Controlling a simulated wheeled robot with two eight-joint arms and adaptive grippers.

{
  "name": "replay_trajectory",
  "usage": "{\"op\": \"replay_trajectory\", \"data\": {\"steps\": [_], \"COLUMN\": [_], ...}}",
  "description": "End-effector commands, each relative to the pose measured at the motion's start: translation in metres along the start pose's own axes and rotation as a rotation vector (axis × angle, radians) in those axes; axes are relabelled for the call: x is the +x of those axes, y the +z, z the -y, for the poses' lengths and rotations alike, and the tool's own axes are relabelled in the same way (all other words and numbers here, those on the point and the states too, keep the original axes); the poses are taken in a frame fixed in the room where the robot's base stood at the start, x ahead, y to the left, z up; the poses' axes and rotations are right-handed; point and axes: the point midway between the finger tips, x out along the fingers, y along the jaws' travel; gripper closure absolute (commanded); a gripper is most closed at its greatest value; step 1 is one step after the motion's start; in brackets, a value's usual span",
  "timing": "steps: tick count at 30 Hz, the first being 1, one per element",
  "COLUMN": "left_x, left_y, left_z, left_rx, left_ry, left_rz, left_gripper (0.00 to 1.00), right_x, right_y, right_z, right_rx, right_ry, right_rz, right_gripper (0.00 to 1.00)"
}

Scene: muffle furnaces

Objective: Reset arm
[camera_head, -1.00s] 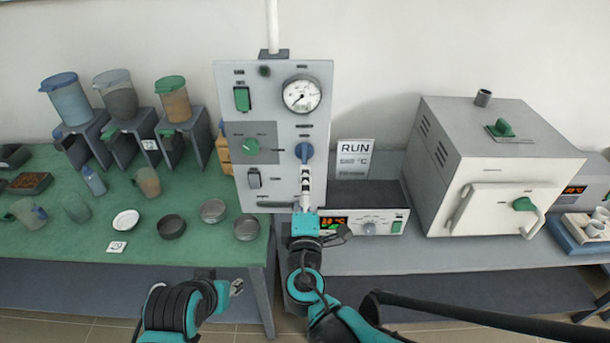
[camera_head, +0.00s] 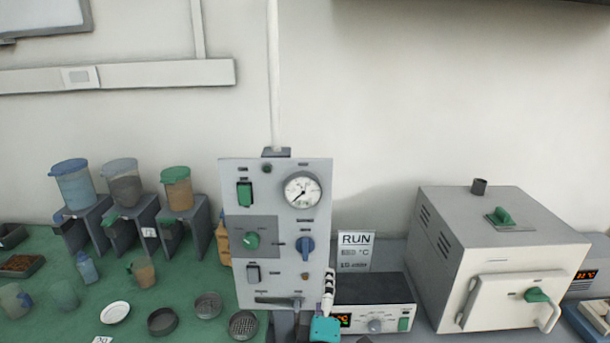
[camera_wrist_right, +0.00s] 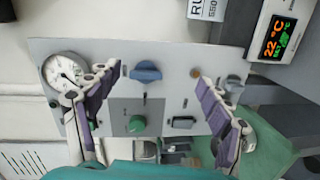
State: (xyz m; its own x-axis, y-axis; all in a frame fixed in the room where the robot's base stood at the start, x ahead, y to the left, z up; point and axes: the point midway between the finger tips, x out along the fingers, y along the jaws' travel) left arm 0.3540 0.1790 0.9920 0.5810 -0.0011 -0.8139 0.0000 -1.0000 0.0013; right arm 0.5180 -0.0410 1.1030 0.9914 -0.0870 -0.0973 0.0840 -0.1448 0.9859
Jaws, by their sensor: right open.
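My right gripper (camera_head: 329,272) is open and empty at the lower right edge of the grey control panel (camera_head: 232,205) in the head view. It is below the blue knob (camera_head: 305,246) and apart from it. In the right wrist view the two purple-padded fingers (camera_wrist_right: 152,74) stand wide apart in front of the panel (camera_wrist_right: 165,95). The blue knob (camera_wrist_right: 146,71) shows between them, with the green knob (camera_wrist_right: 137,124) nearer the palm. My left gripper is out of view.
A round gauge (camera_head: 302,190) sits on the panel. A controller box (camera_head: 375,318) with a RUN sign (camera_head: 355,250) stands to its right, then a closed muffle furnace (camera_head: 515,255). Lidded containers (camera_head: 75,185), dishes (camera_head: 162,321) and small vessels cover the green bench at left.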

Motion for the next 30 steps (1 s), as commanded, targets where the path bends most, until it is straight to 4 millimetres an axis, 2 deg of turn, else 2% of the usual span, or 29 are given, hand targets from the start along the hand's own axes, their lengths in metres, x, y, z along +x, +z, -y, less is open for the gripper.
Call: {"op": "replay_trajectory", "data": {"steps": [1,3,6,9,10,12,15,18,22,30], "left_x": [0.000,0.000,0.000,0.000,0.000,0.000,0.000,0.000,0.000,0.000], "left_y": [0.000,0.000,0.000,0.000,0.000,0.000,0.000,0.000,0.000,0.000], "left_z": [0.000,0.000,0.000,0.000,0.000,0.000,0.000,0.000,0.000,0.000], "left_rx": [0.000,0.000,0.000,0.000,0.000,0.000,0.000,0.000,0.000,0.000], "left_ry": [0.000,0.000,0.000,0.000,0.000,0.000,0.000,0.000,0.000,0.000], "left_rz": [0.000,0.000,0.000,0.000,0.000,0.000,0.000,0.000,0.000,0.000], "left_gripper": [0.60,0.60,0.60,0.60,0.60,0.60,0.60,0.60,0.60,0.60], "right_x": [-0.001,-0.006,-0.029,-0.060,-0.070,-0.093,-0.118,-0.133,-0.141,-0.141], "right_y": [0.031,0.074,0.129,0.163,0.169,0.176,0.176,0.171,0.166,0.165], "right_z": [0.003,0.014,0.037,0.062,0.069,0.082,0.094,0.100,0.102,0.102], "right_rx": [0.079,0.223,0.464,0.710,0.781,0.935,1.113,1.229,1.291,1.295], "right_ry": [-0.050,-0.140,-0.277,-0.404,-0.438,-0.509,-0.588,-0.638,-0.666,-0.669], "right_rz": [0.067,0.171,0.326,0.457,0.489,0.551,0.606,0.632,0.642,0.640], "right_gripper": [0.21,0.21,0.21,0.21,0.21,0.21,0.21,0.21,0.21,0.21]}}
